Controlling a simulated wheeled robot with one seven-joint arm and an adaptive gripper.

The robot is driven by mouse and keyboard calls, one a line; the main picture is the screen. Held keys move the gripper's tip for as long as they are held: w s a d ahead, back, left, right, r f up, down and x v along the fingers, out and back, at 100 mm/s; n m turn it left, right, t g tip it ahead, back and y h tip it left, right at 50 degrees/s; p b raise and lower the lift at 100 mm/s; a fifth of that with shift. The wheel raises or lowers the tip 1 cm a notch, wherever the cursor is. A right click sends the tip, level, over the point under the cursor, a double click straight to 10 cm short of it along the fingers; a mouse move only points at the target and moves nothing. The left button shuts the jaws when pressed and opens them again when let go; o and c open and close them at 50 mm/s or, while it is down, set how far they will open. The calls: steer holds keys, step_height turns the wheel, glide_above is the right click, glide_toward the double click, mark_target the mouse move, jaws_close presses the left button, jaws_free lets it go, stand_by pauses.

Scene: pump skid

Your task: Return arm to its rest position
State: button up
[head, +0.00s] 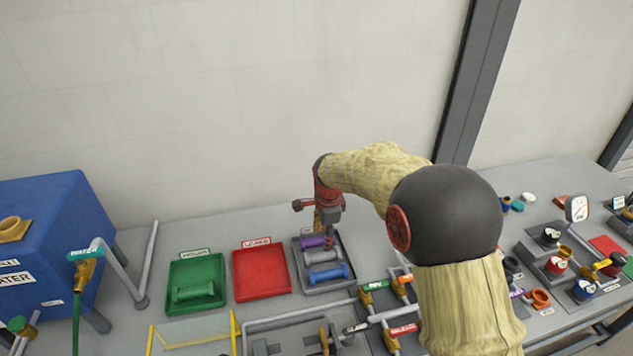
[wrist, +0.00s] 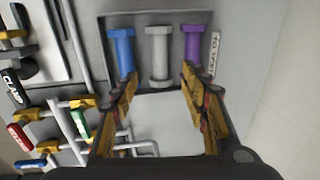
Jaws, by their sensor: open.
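My arm, with a pale yellow ribbed sleeve and black joint, reaches over the bench in the head view. My gripper (head: 328,226) points down over the grey tray (head: 345,283), which holds spools. In the wrist view its two yellow fingers (wrist: 158,92) are spread apart, with nothing between them. Beyond the fingertips lie a blue spool (wrist: 121,50), a grey spool (wrist: 159,52) and a purple spool (wrist: 192,48) side by side in the tray. The fingertips overlap the blue and purple spools in the picture; I cannot tell whether they touch.
A green tray (head: 183,273) holds a green spool (head: 193,292); the red tray (head: 262,291) beside it is empty. A blue water tank (head: 50,225) stands at left. Pipes and colored valves (head: 375,286) lie in front, with several gauges and fittings (head: 556,266) at right.

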steer(key=shift+n, duration=0.3)
steer(key=s+n, duration=0.1)
steer(key=n, duration=0.1)
steer(key=s+f+n, duration=0.1)
steer(key=s+n, duration=0.1)
steer(key=s+d+f+n+g, duration=0.1)
steer(key=s+n, duration=0.1)
steer(key=shift+s+f, duration=0.1)
steer(key=s+d+r+n+t, duration=0.1)
steer(key=s+d+r+n, duration=0.2)
steer(key=s+r, duration=0.4)
steer(key=s+d+r+n+t, duration=0.2)
steer(key=s+d+r, duration=0.3)
steer(key=s, duration=0.8)
steer(key=s+d+r+n+t, duration=0.1)
steer(key=s+d+r+n, duration=0.3)
steer(key=s+r, duration=0.5)
steer(key=shift+s+d+t, duration=0.2)
steer(key=shift+s+t, duration=0.2)
steer(key=shift+s, duration=0.5)
